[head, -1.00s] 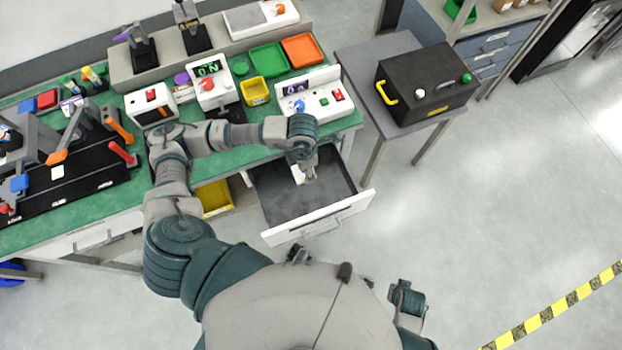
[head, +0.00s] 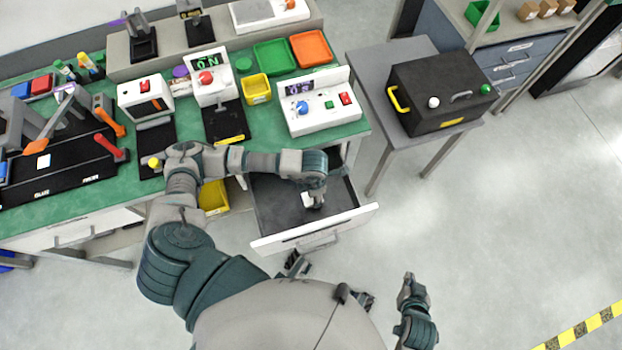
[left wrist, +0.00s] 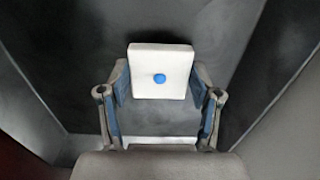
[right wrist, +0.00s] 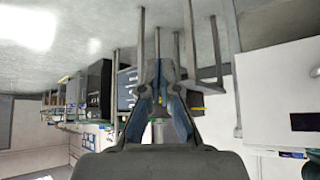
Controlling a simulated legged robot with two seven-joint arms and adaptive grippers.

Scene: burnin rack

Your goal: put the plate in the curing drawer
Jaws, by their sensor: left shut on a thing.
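The plate (left wrist: 150,84) is a white square with a blue knob at its middle, seen in the left wrist view. My left gripper (left wrist: 160,84) is shut on it, with one finger at each side edge. The curing drawer (head: 262,205) is pulled out under the right end of the bench, with a dark floor and a white front. In the head view my left gripper (head: 313,204) points down inside the drawer, hiding most of the plate. I cannot tell whether the plate touches the floor. My right gripper (head: 408,284) is empty, its fingers close together in the right wrist view (right wrist: 160,78).
A white control box (head: 318,112) stands on the green bench above the drawer. A yellow bin (head: 214,198) is left of the drawer. A side table with a black box (head: 440,92) stands to the right. The floor right of the drawer is clear.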

